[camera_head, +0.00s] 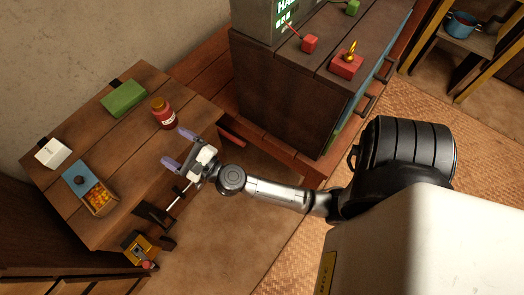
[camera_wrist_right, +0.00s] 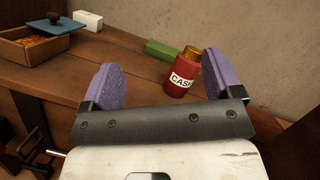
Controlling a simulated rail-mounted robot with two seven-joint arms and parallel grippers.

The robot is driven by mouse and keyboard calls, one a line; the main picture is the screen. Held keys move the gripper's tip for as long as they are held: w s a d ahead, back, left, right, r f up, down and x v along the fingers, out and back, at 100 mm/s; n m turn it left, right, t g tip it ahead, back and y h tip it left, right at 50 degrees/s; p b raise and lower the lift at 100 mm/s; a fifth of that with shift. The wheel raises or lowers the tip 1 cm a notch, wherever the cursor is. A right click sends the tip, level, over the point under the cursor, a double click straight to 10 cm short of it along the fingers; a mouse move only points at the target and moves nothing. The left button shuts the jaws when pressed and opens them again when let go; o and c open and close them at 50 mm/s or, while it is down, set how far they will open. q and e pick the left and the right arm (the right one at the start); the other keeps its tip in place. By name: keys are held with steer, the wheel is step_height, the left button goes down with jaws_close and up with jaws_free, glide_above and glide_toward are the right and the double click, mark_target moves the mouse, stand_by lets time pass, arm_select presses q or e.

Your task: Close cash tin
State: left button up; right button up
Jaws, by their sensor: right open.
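The cash tin (camera_head: 163,116) is a red, upright tin with a white label, standing on the wooden table (camera_head: 135,155) near its right edge. In the right wrist view the tin (camera_wrist_right: 180,84) shows the letters CASH and a brass-coloured top (camera_wrist_right: 191,52). I cannot tell whether that top is fully seated. My right gripper (camera_head: 179,148) is open and empty at the table's right edge, apart from the tin. In the right wrist view the tin appears between its two purple fingers (camera_wrist_right: 160,80), farther off. My left gripper is not in view.
A green block (camera_head: 123,98) lies behind the tin and a white block (camera_head: 52,153) at far left. An open wooden box (camera_head: 99,200) holds orange contents, with a blue lid (camera_head: 78,180) across part of it. A dark cabinet (camera_head: 290,95) stands right of the table.

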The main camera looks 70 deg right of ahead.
steer(key=s+a+f+n+g+y, duration=0.35)
steer(key=s+a+n+y, duration=0.2)
steer(key=n, duration=0.75)
steer(key=s+a+f+n+g+y, duration=0.3)
steer(key=s+a+n+g+y, duration=0.3)
steer(key=n, duration=0.7)
steer(key=s+d+f+n+g+h, duration=0.3)
steer(key=s+d+f+g+h, duration=0.1)
steer(key=s, duration=0.2)
steer(key=s+d+f+n+g+h, duration=0.3)
steer(key=s+d+f+n, duration=0.1)
steer(key=s, duration=0.3)
steer(key=shift+s+f+n+g+h, duration=0.15)
steer(key=shift+f+n+g+h, duration=0.15)
steer(key=shift+g+h, duration=0.05)
step_height(320, 180, up, 59)
steer(key=p, duration=5.9)
